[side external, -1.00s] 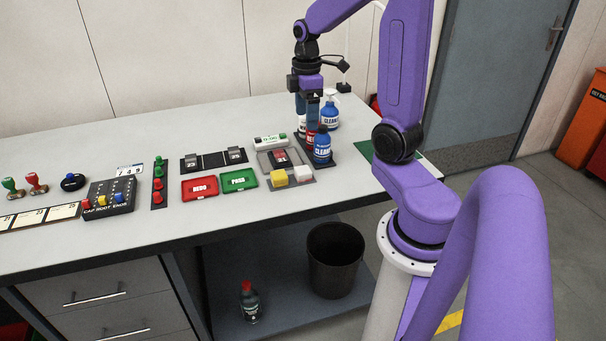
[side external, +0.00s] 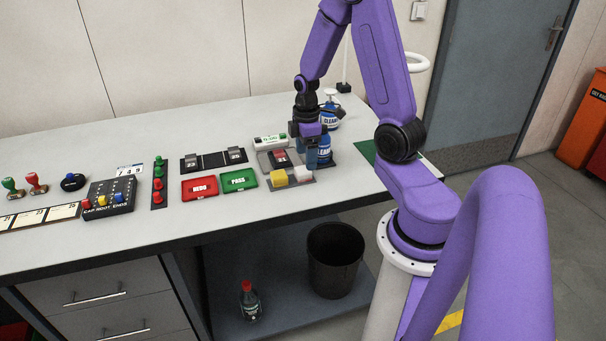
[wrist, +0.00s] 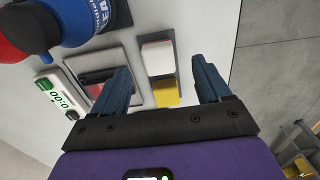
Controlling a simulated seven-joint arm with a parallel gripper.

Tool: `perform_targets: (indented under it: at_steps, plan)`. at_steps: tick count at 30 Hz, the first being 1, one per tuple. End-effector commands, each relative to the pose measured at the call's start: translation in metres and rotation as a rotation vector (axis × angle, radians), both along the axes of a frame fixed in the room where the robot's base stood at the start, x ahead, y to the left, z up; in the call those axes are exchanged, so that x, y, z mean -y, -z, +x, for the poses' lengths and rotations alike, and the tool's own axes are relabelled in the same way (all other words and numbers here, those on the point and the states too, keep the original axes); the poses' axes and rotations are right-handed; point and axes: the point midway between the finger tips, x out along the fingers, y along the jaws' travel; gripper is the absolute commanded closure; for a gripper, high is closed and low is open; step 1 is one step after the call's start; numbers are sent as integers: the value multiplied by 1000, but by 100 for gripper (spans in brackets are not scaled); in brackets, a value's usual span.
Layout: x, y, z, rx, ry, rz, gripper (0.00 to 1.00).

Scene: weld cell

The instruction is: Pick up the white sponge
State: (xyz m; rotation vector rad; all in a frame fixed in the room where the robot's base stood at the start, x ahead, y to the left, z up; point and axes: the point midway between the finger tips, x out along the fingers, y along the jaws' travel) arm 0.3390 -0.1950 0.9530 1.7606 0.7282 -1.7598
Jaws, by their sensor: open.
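The white sponge (side external: 302,174) lies on a grey mat near the front right of the bench, beside a yellow sponge (side external: 279,177). In the wrist view the white sponge (wrist: 158,57) shows ahead, between and beyond the two blue fingertips, with the yellow sponge (wrist: 166,93) nearer. My gripper (side external: 312,162) is above the bench, just behind and right of the white sponge in the side view. In the wrist view my gripper (wrist: 162,72) is open, with nothing between its fingers touching them.
Blue cleaner bottles (side external: 330,115) stand close behind my gripper; a bottle also shows top left in the wrist view (wrist: 90,18). A timer (side external: 270,141), a red tray (side external: 200,188) and a green tray (side external: 239,180) lie to the left. The bench's front edge is close.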

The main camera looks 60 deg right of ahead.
Motion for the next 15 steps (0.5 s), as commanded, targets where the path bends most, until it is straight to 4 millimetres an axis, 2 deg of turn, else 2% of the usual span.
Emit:
perform_targets:
  at_steps: [10, 15]
  plan:
    - [0, 37, 3, -5, 0, 2, 23]
    - [0, 48, 4, -1, 0, 0, 23]
